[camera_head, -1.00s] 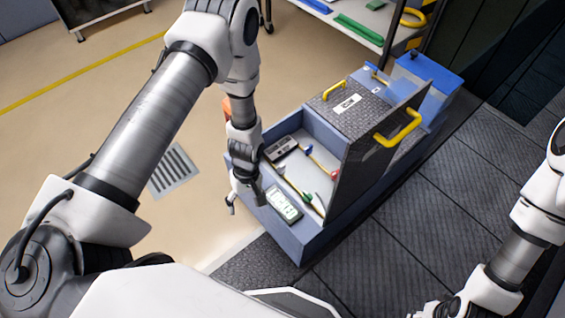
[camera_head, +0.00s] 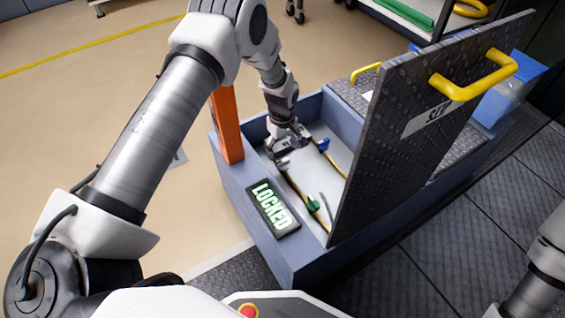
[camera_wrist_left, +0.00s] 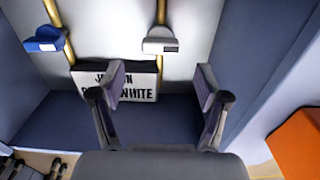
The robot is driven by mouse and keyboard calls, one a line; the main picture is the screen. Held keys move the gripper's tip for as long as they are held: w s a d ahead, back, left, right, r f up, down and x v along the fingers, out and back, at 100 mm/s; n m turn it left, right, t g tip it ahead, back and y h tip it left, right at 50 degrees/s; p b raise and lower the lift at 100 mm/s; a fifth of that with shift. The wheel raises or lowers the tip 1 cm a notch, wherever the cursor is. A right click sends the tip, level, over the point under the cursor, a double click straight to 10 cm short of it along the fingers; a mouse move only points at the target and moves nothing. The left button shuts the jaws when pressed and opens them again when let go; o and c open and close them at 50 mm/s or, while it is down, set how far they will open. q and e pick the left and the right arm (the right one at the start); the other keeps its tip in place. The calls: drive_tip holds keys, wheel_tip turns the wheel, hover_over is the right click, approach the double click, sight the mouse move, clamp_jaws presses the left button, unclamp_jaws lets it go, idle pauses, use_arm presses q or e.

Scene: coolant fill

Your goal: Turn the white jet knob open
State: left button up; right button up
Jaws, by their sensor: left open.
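The white knob (camera_wrist_left: 160,40) sits on a brass pipe inside the blue-grey box, ahead of my left gripper (camera_wrist_left: 160,82) in the left wrist view. The open fingers are apart on either side of the knob's line, with nothing between them. In the head view my left gripper (camera_head: 284,143) reaches down into the box (camera_head: 268,240), close behind the white knob (camera_head: 282,163). A dark-lettered plate (camera_wrist_left: 118,86) below the knob is partly covered by a finger; "WHITE" is readable. My right gripper is out of view.
A blue knob (camera_head: 323,144) and a green knob (camera_head: 313,205) are nearby on pipes. An orange post (camera_head: 227,125) stands at the left corner. The raised dark lid (camera_head: 400,140) hides the box's right side.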

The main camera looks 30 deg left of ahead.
sight(282, 165)
use_arm(q)
wheel_tip(282, 165, down, 5)
drive_tip(key=shift+f+b, duration=0.1)
drive_tip(key=shift+b, duration=0.9)
drive_tip(key=c, duration=1.2)
drive_tip(key=shift+o, duration=0.2)
